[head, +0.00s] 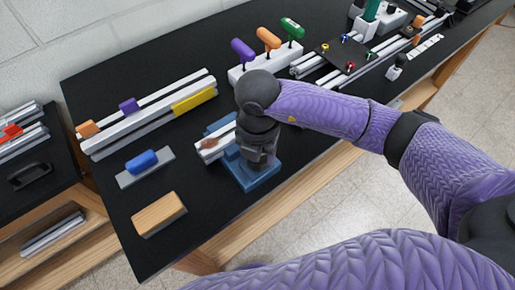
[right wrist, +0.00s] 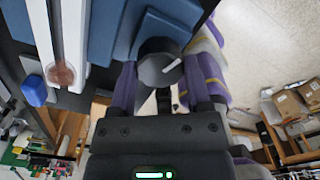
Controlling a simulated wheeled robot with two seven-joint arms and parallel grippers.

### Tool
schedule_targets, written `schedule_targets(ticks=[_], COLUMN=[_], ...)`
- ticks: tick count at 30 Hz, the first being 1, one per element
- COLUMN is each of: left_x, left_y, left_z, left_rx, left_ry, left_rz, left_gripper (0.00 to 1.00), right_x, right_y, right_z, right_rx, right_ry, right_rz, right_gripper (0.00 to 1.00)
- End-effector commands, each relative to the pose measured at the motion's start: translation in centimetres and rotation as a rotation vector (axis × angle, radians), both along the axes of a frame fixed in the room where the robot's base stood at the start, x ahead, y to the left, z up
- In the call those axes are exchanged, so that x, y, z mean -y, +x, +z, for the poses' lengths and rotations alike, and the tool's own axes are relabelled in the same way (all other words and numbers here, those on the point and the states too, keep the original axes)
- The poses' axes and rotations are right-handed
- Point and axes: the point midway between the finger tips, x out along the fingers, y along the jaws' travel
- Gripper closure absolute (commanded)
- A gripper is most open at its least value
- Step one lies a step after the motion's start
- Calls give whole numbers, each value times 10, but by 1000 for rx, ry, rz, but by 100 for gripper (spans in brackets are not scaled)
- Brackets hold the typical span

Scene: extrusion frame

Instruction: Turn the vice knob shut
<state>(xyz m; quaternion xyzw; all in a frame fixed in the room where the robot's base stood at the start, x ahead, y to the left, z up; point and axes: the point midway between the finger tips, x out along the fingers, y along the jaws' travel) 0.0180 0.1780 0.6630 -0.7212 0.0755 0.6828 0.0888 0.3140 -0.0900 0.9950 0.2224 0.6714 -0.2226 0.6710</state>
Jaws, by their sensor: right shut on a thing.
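The blue vice (head: 262,182) stands on the black bench top near its front edge, with a pale extrusion piece (head: 212,153) lying in it. A brown round spot shows on that piece. The black vice knob (right wrist: 158,58) with a white mark line is in the right wrist view, at the end of the blue vice body (right wrist: 114,30). My right gripper (right wrist: 160,76) has its two purple fingers on either side of the knob, shut on it. In the head view my right gripper (head: 258,150) covers the knob. My left gripper is in neither view.
A wooden block (head: 159,214) and a blue-handled grey plate (head: 146,168) lie left of the vice. Long extrusions (head: 150,118) lie behind them. A white holder (head: 262,65) with purple, orange and green handled tools stands at the back. The bench's front edge is close.

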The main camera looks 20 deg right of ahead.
Motion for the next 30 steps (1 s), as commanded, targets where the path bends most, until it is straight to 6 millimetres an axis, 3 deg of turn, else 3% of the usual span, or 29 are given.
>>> schedule_targets(ticks=[8, 9, 13, 23, 30], left_x=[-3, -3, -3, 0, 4], left_y=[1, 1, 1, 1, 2], left_z=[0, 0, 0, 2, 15], left_rx=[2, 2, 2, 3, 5], left_ry=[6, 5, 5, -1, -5], left_rz=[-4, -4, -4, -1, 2], left_gripper=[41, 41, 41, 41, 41], right_x=[0, 0, 0, 0, 0], right_y=[1, 1, 1, 1, 1], right_z=[1, 1, 1, 7, 68], right_rx=[5, 5, 3, 3, 7], right_ry=[1, 1, 0, 0, 1], right_rz=[-1, -1, 0, 1, 2], right_gripper=[96, 29, 1, 1, 1])
